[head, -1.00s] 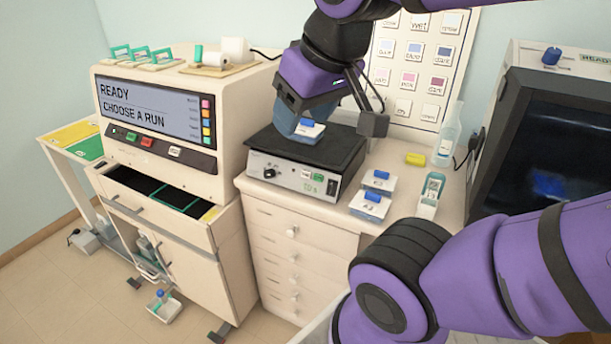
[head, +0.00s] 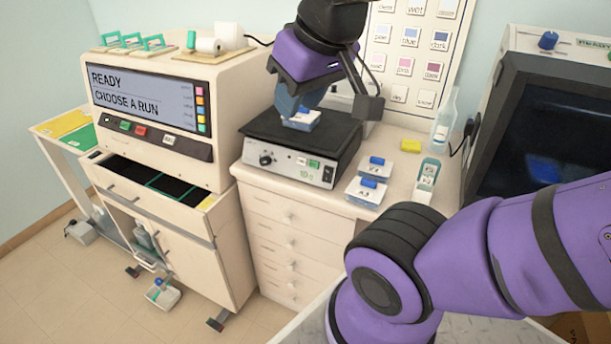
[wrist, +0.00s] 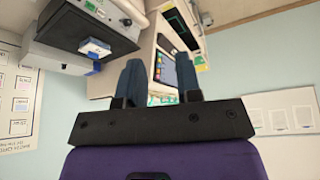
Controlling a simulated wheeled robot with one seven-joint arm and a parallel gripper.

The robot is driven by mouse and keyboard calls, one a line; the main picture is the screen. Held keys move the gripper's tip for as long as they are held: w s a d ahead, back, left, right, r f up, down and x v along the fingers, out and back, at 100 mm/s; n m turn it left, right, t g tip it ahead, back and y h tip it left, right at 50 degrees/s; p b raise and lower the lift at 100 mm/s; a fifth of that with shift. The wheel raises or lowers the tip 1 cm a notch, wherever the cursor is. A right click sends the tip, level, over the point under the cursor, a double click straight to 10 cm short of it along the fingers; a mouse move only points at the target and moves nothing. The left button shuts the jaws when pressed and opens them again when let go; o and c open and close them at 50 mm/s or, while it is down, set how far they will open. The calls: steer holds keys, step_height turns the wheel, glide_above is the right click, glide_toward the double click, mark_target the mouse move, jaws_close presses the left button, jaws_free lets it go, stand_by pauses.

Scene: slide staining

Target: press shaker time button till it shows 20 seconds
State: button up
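The shaker (head: 290,168) is a pale box with a black top plate on the drawer cabinet. Its front has a black knob (head: 265,160), a small white button (head: 301,160), a green button (head: 314,164) and a black switch. Green digits (head: 306,175) below the buttons look like 10 s, but are small. A white and blue dish (head: 301,119) sits on the top plate. My gripper (head: 289,108) is over the plate, partly in front of the dish. In the wrist view its fingers (wrist: 161,80) are apart with nothing between them, and the shaker (wrist: 85,40) is at upper left.
Two lidded dishes (head: 366,191) and a slide holder (head: 428,174) stand right of the shaker, with a yellow block (head: 411,145) behind. The stainer (head: 150,100), reading READY CHOOSE A RUN, is on the left. A dark-windowed hood (head: 545,120) is at right.

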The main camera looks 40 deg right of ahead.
jaws_close()
stand_by(1.4)
